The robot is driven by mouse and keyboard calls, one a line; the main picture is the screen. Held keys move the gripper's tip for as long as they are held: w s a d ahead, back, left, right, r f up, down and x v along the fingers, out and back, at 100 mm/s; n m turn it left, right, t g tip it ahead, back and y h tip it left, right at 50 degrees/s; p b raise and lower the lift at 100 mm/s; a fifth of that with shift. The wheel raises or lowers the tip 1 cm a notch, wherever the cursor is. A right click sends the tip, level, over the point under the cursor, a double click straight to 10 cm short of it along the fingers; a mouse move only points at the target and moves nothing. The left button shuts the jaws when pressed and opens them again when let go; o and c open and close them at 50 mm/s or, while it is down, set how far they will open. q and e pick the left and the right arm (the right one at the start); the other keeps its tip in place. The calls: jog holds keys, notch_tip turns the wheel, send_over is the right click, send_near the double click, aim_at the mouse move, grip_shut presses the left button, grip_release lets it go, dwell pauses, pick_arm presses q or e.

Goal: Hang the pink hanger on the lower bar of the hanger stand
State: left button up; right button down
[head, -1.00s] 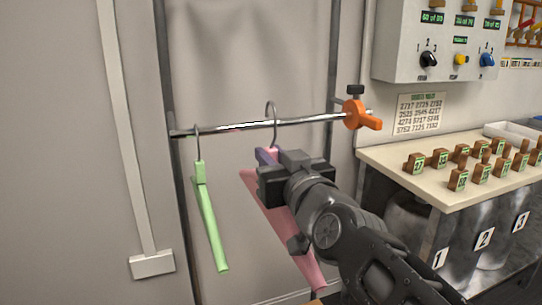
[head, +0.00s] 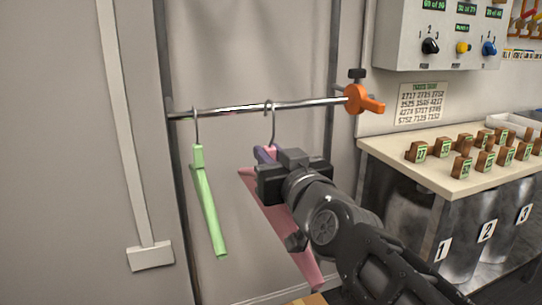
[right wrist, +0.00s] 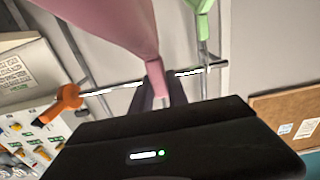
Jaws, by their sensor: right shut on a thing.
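The pink hanger (head: 283,225) is in my right gripper (head: 268,155), which is shut on it near its neck. Its metal hook (head: 273,122) reaches up to the lower bar (head: 230,109), and the hook's top shows at the bar's height. I cannot tell whether the hook rests on the bar. In the right wrist view the pink hanger (right wrist: 115,25) spreads above the gripper (right wrist: 158,92), and the bar (right wrist: 190,72) crosses behind. A green hanger (head: 207,205) hangs from the bar to the left. My left gripper is not in view.
An orange clamp (head: 362,99) sits at the bar's right end. The stand's left upright (head: 179,190) is beside the green hanger. A counter (head: 400,165) with several wooden blocks and a control panel (head: 430,35) are at the right.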

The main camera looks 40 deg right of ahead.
jog(key=shift+p+x, duration=0.5)
jog(key=shift+x, duration=7.35)
jog(key=shift+s+f+b, duration=0.15)
jog(key=shift+f+b, duration=1.1)
jog(key=shift+f, duration=0.2)
jog(key=c, duration=1.2)
grip_release()
jog(key=p+v, duration=0.1)
jog(key=v, duration=0.5)
jog(key=shift+s+a, duration=0.1)
jog(key=shift+s, duration=0.25)
jog(key=shift+s+a, duration=0.2)
jog(key=shift+s, duration=0.3)
